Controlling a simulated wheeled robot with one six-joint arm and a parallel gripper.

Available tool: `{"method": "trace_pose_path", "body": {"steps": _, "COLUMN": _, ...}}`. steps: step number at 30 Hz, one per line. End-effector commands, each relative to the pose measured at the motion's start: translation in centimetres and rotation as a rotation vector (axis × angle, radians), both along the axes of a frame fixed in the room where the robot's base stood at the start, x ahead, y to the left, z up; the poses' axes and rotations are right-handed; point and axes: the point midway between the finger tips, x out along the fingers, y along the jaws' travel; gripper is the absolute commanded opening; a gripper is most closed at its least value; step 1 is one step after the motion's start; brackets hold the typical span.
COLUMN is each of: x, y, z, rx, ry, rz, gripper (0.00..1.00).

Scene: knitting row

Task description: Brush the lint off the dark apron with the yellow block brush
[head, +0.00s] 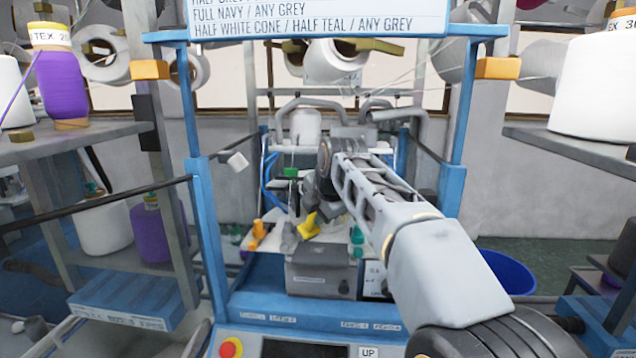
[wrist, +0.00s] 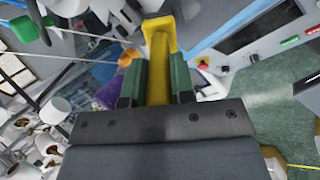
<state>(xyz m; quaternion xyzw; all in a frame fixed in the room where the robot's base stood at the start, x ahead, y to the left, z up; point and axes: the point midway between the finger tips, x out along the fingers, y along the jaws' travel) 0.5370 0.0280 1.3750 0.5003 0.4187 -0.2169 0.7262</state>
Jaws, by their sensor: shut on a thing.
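The yellow block brush (head: 308,227) is held in front of the machine in the head view. In the wrist view the brush (wrist: 158,62) stands between the two green finger pads of my gripper (wrist: 157,82), which is shut on it. My gripper also shows in the head view (head: 303,212), small and partly hidden by my arm. A dark grey boxy front (head: 320,272) sits just below the brush. I cannot tell whether it is the dark apron, and no lint can be made out on it. The brush appears apart from it.
Blue posts (head: 206,235) frame the machine on both sides. A shelf with white and purple cones (head: 65,88) stands at left, and a large white cone (head: 598,90) at right. A blue bin (head: 507,270) stands on the floor. A control panel with a red button (head: 230,347) is in front.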

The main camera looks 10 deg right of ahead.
Motion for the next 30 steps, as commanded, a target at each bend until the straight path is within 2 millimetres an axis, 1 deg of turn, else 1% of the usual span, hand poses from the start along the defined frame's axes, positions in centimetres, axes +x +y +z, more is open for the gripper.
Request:
{"method": "trace_pose_path", "body": {"steps": 1, "x": 0.0, "y": 0.1, "z": 1.0, "rx": 0.000, "ry": -0.001, "rz": 0.002, "gripper": 0.00}}
{"method": "trace_pose_path", "body": {"steps": 3, "x": 0.0, "y": 0.2, "z": 1.6, "rx": 0.000, "ry": -0.002, "rz": 0.003, "gripper": 0.00}}
{"method": "trace_pose_path", "body": {"steps": 9, "x": 0.0, "y": 0.3, "z": 3.4, "rx": 0.000, "ry": -0.001, "rz": 0.005, "gripper": 0.00}}
{"method": "trace_pose_path", "body": {"steps": 11, "x": 0.0, "y": 0.3, "z": 3.6, "rx": 0.000, "ry": -0.002, "rz": 0.005, "gripper": 0.00}}
{"method": "trace_pose_path", "body": {"steps": 15, "x": 0.1, "y": 0.3, "z": 4.7, "rx": 0.001, "ry": -0.002, "rz": 0.006, "gripper": 0.00}}
{"method": "trace_pose_path", "body": {"steps": 19, "x": 0.0, "y": 0.3, "z": 5.3, "rx": 0.000, "ry": -0.001, "rz": 0.006, "gripper": 0.00}}
{"method": "trace_pose_path", "body": {"steps": 30, "x": 0.0, "y": 0.3, "z": 5.3, "rx": 0.000, "ry": -0.001, "rz": 0.006, "gripper": 0.00}}
